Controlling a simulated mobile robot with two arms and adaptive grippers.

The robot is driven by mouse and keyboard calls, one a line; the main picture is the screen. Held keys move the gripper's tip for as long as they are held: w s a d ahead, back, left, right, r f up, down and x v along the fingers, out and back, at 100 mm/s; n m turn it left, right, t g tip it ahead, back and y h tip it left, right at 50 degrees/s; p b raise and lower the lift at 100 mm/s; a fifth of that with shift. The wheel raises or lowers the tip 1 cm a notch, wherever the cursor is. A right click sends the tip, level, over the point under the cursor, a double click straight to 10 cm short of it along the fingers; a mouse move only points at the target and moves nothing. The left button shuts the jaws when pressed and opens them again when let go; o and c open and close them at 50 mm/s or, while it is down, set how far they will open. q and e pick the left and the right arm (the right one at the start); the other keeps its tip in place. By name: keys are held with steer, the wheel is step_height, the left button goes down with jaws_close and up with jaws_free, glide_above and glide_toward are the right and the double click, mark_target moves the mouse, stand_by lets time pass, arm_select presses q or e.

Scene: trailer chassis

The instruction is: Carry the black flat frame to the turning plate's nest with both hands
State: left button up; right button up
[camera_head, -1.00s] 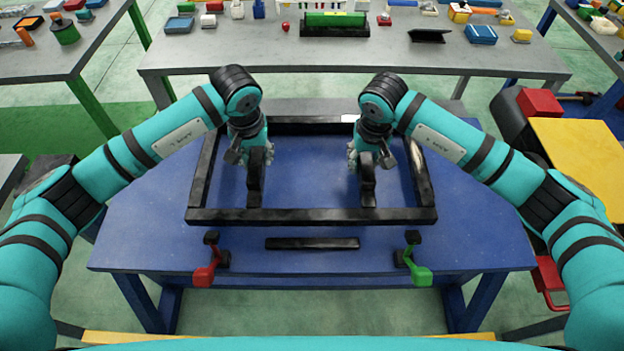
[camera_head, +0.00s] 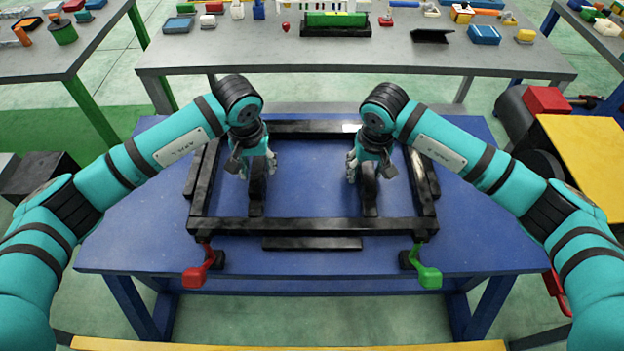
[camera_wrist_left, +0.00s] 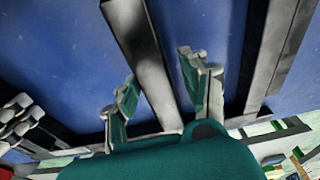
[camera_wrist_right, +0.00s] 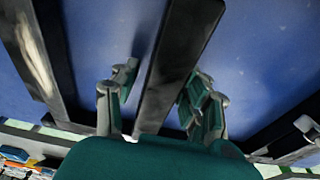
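The black flat frame (camera_head: 300,226) is a rectangle with two inner bars. It lies level over dark nest rails on the blue turning plate (camera_head: 320,170); whether it rests fully on them I cannot tell. My left gripper (camera_head: 258,168) is at the left inner bar (camera_wrist_left: 140,40); in the left wrist view its fingers (camera_wrist_left: 160,75) stand open on either side of the bar, with a gap. My right gripper (camera_head: 360,170) is at the right inner bar (camera_wrist_right: 180,50); in the right wrist view its fingers (camera_wrist_right: 160,80) are also spread, with a gap beside the bar.
A red clamp (camera_head: 197,272) and a green clamp (camera_head: 428,274) stand at the front edge. A nest rail (camera_head: 312,243) shows before the frame. A grey bench (camera_head: 350,60) with tools is behind, and a yellow-topped unit (camera_head: 590,150) at the right.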

arm_select(q)
steer(key=shift+o, duration=0.2)
steer(key=shift+s+r, duration=0.1)
arm_select(e)
steer(key=shift+o, duration=0.2)
steer(key=shift+s, duration=0.1)
arm_select(q)
steer(key=shift+d+r, duration=0.1)
steer(key=shift+r, duration=0.35)
arm_select(e)
steer(key=shift+r, duration=0.3)
steer(key=r, duration=0.3)
steer(key=s+r, duration=0.1)
steer(key=r, duration=0.7)
steer(key=shift+s+r, duration=0.2)
steer(key=shift+s, duration=0.15)
arm_select(q)
step_height(320, 180, up, 11)
steer(key=s, duration=0.1)
steer(key=shift+s, duration=0.4)
steer(key=shift+f, duration=0.1)
